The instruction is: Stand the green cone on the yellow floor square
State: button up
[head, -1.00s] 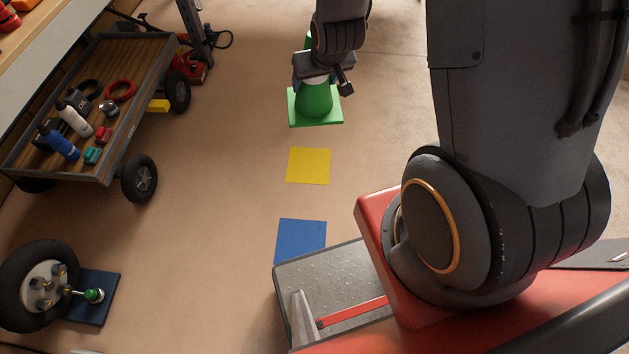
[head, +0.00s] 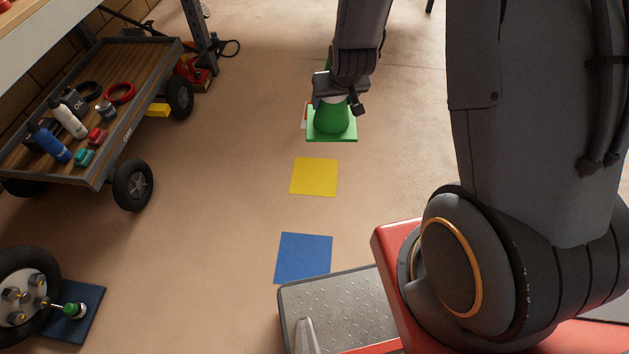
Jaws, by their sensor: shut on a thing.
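The green cone (head: 332,120) with its square green base is upright, above and beyond the yellow square in the head view. My gripper (head: 335,97) is shut on the upper part of the cone, around its white band. A bit of a red and white patch shows on the floor behind the cone's left side. Whether the cone's base touches the floor I cannot tell. The yellow floor square (head: 314,176) lies flat and bare, nearer to me than the cone. The cone's tip is partly hidden by my gripper.
A blue floor square (head: 303,257) lies nearer to me, bare. A cart (head: 117,152) with bottles and tape rolls stands at the left. A wheel (head: 26,296) and a dark blue plate (head: 88,311) lie at the lower left. The floor between cart and squares is clear.

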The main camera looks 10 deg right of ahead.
jog(key=w+a+f+b, duration=0.1)
jog(key=w+f+b, duration=0.7)
jog(key=f+b, duration=0.8)
jog(key=w+f+b, duration=0.9)
jog(key=f+b, duration=0.7)
jog(key=f, duration=0.9)
jog(key=w+a+f+m+b, duration=0.1)
jog(key=w+f+b, duration=0.7)
jog(key=f+b, duration=0.8)
notch_tip(320, 180, down, 6)
jog(key=shift+w+a+r, duration=0.15)
jog(key=shift+w+a, duration=0.05)
jog(key=shift+a, duration=0.15)
jog(key=o, duration=1.9)
